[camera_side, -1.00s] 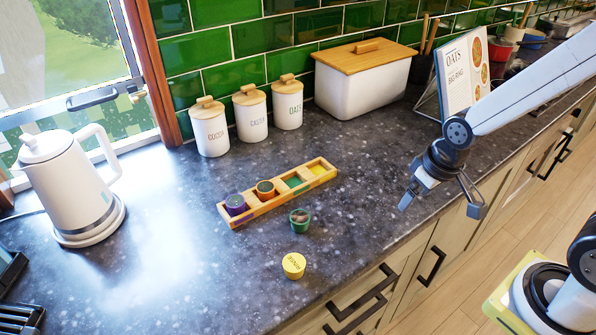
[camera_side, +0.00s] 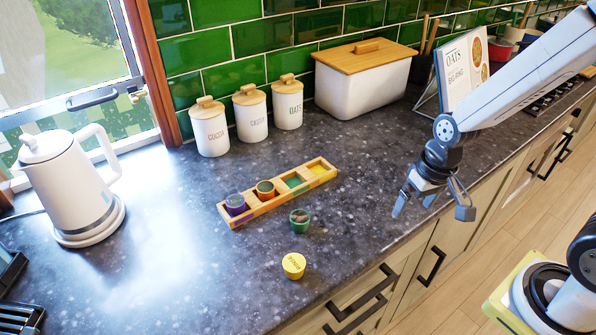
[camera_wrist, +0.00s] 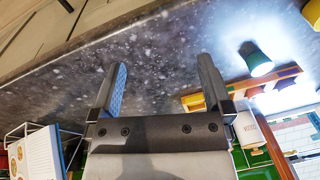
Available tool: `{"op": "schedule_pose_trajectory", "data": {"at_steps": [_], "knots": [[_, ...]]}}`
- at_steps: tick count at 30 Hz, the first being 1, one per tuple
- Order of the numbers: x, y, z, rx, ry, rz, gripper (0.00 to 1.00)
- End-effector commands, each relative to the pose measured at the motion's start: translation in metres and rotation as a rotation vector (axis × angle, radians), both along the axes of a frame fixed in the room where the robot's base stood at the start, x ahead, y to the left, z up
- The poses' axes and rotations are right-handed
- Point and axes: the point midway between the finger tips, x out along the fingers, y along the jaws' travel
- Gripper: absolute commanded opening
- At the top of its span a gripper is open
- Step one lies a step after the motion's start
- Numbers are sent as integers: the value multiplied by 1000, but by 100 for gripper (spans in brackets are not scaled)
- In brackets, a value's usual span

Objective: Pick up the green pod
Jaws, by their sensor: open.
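The green pod (camera_side: 300,220) stands on the dark counter just in front of the wooden tray (camera_side: 262,207). It also shows in the wrist view (camera_wrist: 254,57), right of my fingers, with a bright glare on it. My gripper (camera_side: 431,210) is open and empty above the counter's front edge, to the right of the pod and apart from it. In the wrist view, the two fingers (camera_wrist: 162,65) stand wide apart with only counter between them. The tray has a purple pod (camera_side: 236,204) and an orange-brown pod (camera_side: 265,190) in its left slots; its green and yellow slots are empty.
A yellow pod (camera_side: 293,265) stands on the counter in front of the green one. A white kettle (camera_side: 72,188) is at left. Several canisters (camera_side: 250,115), a bread box (camera_side: 362,85) and a recipe stand (camera_side: 463,75) line the back. Counter between gripper and pods is clear.

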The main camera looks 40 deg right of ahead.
Motion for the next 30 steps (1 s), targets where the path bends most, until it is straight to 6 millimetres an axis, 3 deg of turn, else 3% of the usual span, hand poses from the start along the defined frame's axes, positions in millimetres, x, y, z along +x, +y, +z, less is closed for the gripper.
{"op": "schedule_pose_trajectory", "data": {"at_steps": [7, 14, 22, 30], "knots": [[-2, 23, -20, 196, 206, -298, 100], [10, 51, -31, 409, 380, -576, 100], [41, 79, -38, 687, 551, -886, 100], [88, 90, -43, 987, 667, -1166, 100]]}}
